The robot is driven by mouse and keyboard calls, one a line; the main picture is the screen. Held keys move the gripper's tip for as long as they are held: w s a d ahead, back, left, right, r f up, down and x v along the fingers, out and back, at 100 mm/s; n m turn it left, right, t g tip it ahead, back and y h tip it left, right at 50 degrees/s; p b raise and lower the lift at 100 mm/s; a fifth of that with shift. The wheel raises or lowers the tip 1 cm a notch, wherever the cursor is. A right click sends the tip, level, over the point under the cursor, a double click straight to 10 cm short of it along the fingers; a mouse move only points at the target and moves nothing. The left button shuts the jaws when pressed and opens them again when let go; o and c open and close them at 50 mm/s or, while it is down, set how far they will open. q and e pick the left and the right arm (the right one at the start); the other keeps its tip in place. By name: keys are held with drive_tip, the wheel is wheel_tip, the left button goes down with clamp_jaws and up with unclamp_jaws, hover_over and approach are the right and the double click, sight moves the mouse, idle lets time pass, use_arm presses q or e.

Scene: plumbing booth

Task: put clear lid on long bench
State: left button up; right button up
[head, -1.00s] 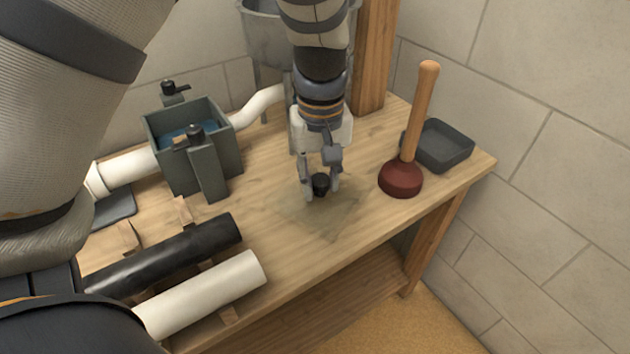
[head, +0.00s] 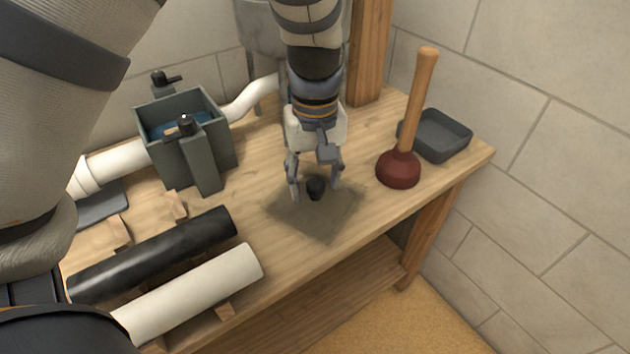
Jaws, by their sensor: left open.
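The clear lid (head: 318,217) is a see-through, darkish square plate with a black knob (head: 315,188) at its middle. It appears to lie flat on the bare wood top of the long bench (head: 255,212), near the front edge and left of the plunger. My left gripper (head: 314,190) points down over the lid. Its fingers are open, one on each side of the knob, with gaps showing between them and the knob. My right gripper is not in view.
A red plunger (head: 400,168) stands upright right of the lid, with a dark grey tray (head: 437,136) behind it. A grey-green tank (head: 190,145) with water stands at left. A black pipe (head: 155,255) and a white pipe (head: 190,293) lie at front left.

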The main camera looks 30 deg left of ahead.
sight(315, 184)
use_arm(q)
wheel_tip(315, 184, up, 11)
drive_tip(key=shift+p, duration=0.45)
